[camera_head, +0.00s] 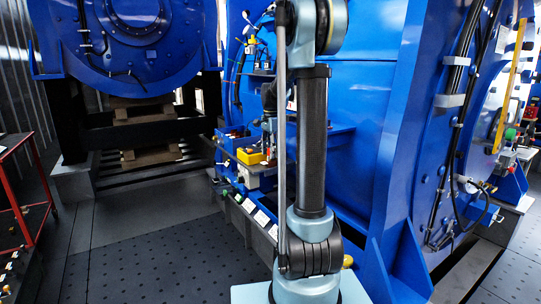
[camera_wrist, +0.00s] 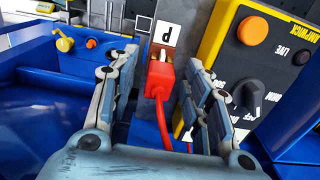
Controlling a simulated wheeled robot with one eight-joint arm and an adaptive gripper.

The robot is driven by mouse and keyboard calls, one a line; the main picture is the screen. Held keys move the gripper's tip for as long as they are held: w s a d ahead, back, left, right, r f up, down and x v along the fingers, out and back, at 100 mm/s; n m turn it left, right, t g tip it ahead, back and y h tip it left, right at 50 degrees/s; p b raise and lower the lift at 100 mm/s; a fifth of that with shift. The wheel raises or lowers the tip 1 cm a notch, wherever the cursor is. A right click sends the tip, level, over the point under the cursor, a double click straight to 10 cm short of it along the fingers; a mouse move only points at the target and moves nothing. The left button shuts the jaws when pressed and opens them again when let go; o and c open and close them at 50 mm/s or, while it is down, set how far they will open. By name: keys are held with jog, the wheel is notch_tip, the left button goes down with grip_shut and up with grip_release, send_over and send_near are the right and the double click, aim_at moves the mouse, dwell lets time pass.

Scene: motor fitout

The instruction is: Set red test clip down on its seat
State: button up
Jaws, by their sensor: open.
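The red test clip (camera_wrist: 158,74) is in the wrist view, just below a white plate marked with a P-like letter (camera_wrist: 164,36). A pale metal tip shows at its upper end, and a red lead runs down from it. My gripper (camera_wrist: 162,62) is open, with one finger on each side of the clip. A gap shows on the left; on the right the finger is close, and I cannot tell if it touches. How the clip meets its seat is hard to make out. In the head view my arm hides the clip.
A yellow box with an orange button and black knob (camera_wrist: 248,85) stands close to the right finger. A yellow lever (camera_wrist: 64,43) and small orange knob (camera_wrist: 91,43) are at the left. In the head view, a yellow box (camera_head: 250,156) sits on the blue machine's shelf.

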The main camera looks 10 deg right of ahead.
notch_tip(320, 180, up, 11)
jog(key=shift+f, duration=0.15)
dwell(0.5)
